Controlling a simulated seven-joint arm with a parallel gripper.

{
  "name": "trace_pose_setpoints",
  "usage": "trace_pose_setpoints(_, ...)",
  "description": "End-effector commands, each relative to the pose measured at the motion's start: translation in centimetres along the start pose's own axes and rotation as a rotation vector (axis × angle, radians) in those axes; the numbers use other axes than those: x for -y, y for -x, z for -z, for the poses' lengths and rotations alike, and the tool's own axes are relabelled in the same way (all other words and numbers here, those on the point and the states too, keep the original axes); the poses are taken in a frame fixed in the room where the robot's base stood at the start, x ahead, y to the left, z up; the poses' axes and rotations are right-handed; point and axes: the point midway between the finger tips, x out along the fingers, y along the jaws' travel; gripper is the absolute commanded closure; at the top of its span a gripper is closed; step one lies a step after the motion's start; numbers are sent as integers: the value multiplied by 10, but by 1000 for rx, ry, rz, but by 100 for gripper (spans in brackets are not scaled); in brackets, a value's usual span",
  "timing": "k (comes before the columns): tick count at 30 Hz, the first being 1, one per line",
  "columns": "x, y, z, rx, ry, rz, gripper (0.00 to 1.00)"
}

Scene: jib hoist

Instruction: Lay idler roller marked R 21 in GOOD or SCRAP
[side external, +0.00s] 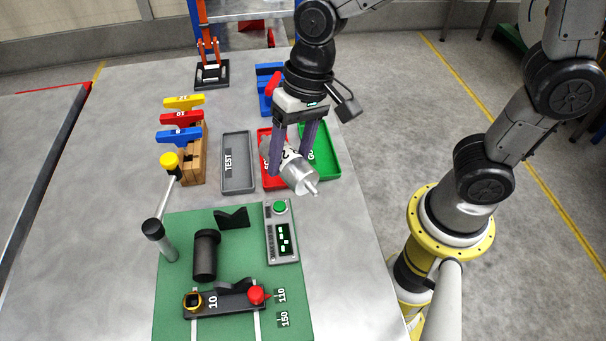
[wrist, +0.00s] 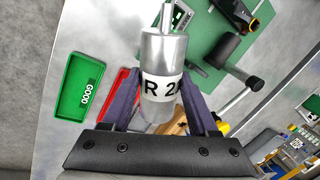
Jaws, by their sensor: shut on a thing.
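My gripper (side external: 295,150) is shut on a silver idler roller (side external: 299,177) with a white label band, held above the table near the trays. In the wrist view the roller (wrist: 164,60) lies between both fingers, its band reading "R 2" with the following character partly hidden by a finger. The red tray (side external: 267,183) is partly hidden behind the roller and gripper. The green GOOD tray (side external: 325,165) is right of it; it also shows in the wrist view (wrist: 62,104) at left, with its label readable and no roller seen in it. The red tray (wrist: 122,88) is mostly covered there.
A grey TEST tray (side external: 238,180) stands left of the red one. A wooden rack (side external: 192,160) holds yellow, red and blue handled pieces. A green mat (side external: 190,270) in front carries a control box (side external: 281,245), a black cylinder (side external: 206,255) and a fixture. A post with a yellow knob (side external: 169,160) rises beside it.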

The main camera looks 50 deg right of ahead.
Motion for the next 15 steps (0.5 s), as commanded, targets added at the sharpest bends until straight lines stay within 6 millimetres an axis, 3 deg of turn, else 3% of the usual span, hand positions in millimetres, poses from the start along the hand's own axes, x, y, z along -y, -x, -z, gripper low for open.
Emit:
trace_pose_setpoints(1, -12, -2, 16, -7, -27, -1, 100)
trace_pose_setpoints(6, -55, -9, 58, -31, -121, -1, 100)
trace_pose_setpoints(15, -135, -14, 98, -100, -382, 0, 100)
